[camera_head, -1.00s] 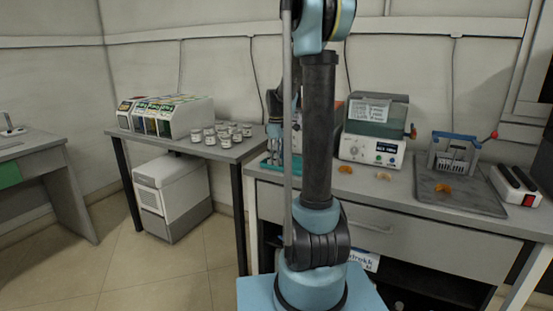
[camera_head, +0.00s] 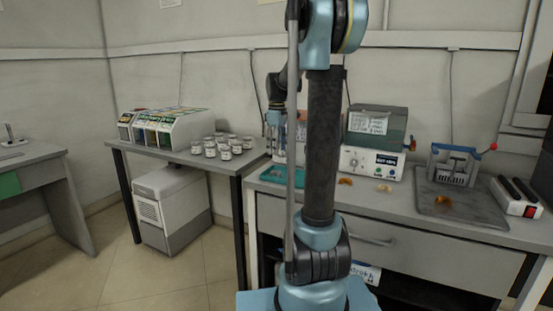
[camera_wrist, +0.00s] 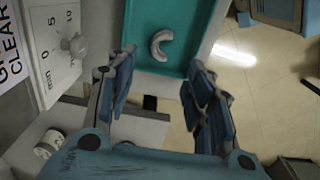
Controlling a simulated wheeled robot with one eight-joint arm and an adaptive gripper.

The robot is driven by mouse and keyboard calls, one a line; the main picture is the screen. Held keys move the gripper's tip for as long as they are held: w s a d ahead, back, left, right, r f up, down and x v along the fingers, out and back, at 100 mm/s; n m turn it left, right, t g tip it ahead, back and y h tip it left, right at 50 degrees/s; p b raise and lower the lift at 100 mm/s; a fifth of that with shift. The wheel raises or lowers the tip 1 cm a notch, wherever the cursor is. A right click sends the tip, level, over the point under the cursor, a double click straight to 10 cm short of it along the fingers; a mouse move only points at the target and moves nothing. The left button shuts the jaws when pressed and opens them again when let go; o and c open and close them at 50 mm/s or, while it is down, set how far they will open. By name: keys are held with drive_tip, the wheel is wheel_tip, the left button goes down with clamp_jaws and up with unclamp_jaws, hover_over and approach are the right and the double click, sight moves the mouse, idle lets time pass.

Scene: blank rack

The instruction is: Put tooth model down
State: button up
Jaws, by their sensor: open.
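A pale, C-shaped tooth model (camera_wrist: 161,45) lies in a teal tray (camera_wrist: 189,10) in the wrist view. The tray also shows on the counter in the head view (camera_head: 270,174), partly behind my arm. My gripper (camera_wrist: 160,75) is open and empty, its fingers spread on either side with the tooth model apart from them, beyond the tips. In the head view my gripper (camera_head: 276,148) is above the tray, partly hidden by my arm. Orange tooth models lie on the counter (camera_head: 345,181) and on a grey slab (camera_head: 443,199).
A machine with a dial (camera_head: 374,150) stands behind the counter's middle. A metal rack device (camera_head: 455,167) stands on the grey slab (camera_head: 470,212). Several white jars (camera_head: 225,152) and a box organizer (camera_head: 170,127) stand on the left table. A paler piece (camera_head: 384,188) lies on the counter.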

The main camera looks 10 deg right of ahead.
drive_tip(key=s+f+m+t, duration=0.1)
drive_tip(key=s+m, duration=0.2)
drive_tip(key=s, duration=0.7)
drive_tip(key=s+f+m, duration=0.2)
drive_tip(key=s, duration=0.8)
drive_tip(key=s+f+m+t, duration=0.1)
drive_tip(key=s+f+m, duration=0.4)
drive_tip(key=s+f, duration=0.7)
drive_tip(key=s, duration=0.2)
drive_tip(key=shift+s+f+m, duration=0.3)
drive_tip(key=shift+s+f, duration=0.05)
drive_tip(key=shift+s, duration=0.05)
drive_tip(key=shift+d, duration=0.1)
